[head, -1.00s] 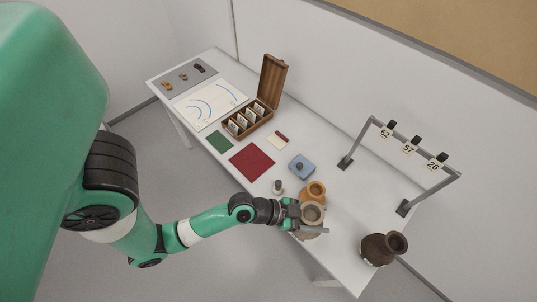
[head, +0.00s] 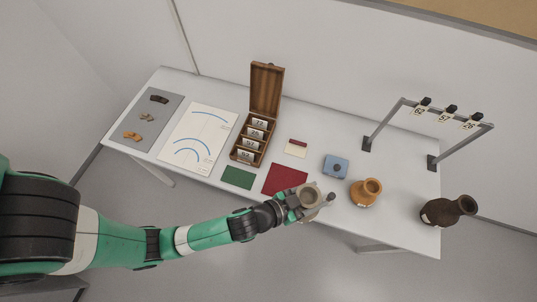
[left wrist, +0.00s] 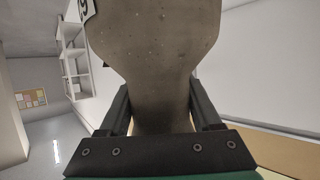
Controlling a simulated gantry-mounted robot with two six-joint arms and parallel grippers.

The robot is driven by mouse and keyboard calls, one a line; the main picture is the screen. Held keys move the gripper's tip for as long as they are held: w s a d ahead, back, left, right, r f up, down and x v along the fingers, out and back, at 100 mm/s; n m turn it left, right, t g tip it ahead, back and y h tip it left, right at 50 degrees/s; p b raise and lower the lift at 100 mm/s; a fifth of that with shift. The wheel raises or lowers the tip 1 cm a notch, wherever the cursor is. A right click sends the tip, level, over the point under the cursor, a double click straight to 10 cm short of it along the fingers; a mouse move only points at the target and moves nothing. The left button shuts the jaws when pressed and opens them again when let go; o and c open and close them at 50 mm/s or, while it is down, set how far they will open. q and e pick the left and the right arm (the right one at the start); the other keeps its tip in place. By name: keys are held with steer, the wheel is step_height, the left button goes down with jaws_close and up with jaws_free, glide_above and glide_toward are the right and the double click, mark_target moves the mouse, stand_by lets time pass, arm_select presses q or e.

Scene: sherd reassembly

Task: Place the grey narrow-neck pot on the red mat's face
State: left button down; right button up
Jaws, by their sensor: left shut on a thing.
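The red mat (head: 284,179) lies flat on the table. The pot and gripper overlap its lower right corner in the head view; the pot's base is hidden and its height above the table cannot be told. My right gripper is not in view.
A green mat (head: 237,177) lies left of the red one. An orange pot (head: 365,193), a blue box (head: 336,165) and a dark pot (head: 448,210) stand to the right. A wooden card box (head: 250,140) stands behind. A metal frame (head: 403,110) carries numbered tags.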

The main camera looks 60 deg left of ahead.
arm_select(q)
steer(key=shift+r, duration=0.15)
steer(key=shift+w, duration=0.1)
steer(key=w+a+f+b, duration=0.2)
steer(key=a+f+b, duration=0.6)
steer(key=a+f, duration=0.5)
steer(key=shift+w+a, duration=0.2)
steer(key=shift+w, duration=0.2)
